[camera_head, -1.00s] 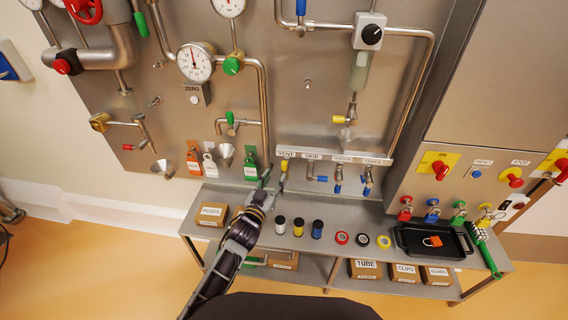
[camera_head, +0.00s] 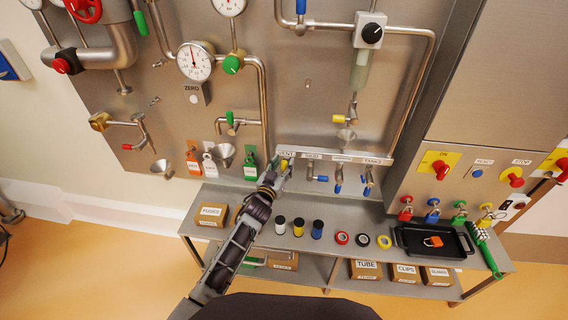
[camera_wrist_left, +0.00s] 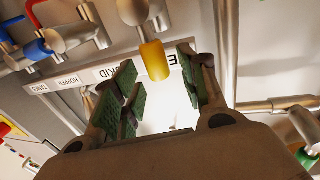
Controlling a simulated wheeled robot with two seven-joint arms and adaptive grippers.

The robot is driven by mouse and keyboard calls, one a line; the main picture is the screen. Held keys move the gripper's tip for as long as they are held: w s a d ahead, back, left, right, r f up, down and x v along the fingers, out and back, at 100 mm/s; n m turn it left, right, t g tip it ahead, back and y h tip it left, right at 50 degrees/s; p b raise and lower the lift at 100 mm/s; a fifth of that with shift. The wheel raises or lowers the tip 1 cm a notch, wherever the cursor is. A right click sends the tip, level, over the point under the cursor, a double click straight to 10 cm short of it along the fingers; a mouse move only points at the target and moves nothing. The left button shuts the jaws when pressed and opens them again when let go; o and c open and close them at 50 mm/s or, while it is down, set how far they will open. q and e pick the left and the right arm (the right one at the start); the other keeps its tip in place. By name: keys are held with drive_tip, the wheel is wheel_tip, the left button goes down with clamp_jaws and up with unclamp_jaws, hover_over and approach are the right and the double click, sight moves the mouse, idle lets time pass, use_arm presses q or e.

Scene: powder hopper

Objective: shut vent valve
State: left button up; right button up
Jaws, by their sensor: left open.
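The vent valve's yellow handle (camera_head: 284,163) is at the left end of the labelled strip on the steel panel, under the VENT label. In the left wrist view the yellow handle (camera_wrist_left: 154,60) hangs from its metal stem between the finger pads. My left gripper (camera_head: 279,172) is open, with its fingers up at the vent valve and partly hiding it. In the left wrist view its green-padded fingers (camera_wrist_left: 158,72) stand apart on either side of the handle's tip, with gaps showing. My right gripper is not in view.
Blue-handled valves (camera_head: 311,177) stand to the right along the label strip (camera_head: 340,158). Green (camera_head: 250,168), white and orange tags hang to the left. Below, the shelf (camera_head: 345,222) carries several small cylinders, tape rolls and a black tray (camera_head: 405,250).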

use_arm(q)
drive_tip(key=shift+x, duration=0.8)
drive_tip(key=shift+c, duration=0.2)
clamp_jaws()
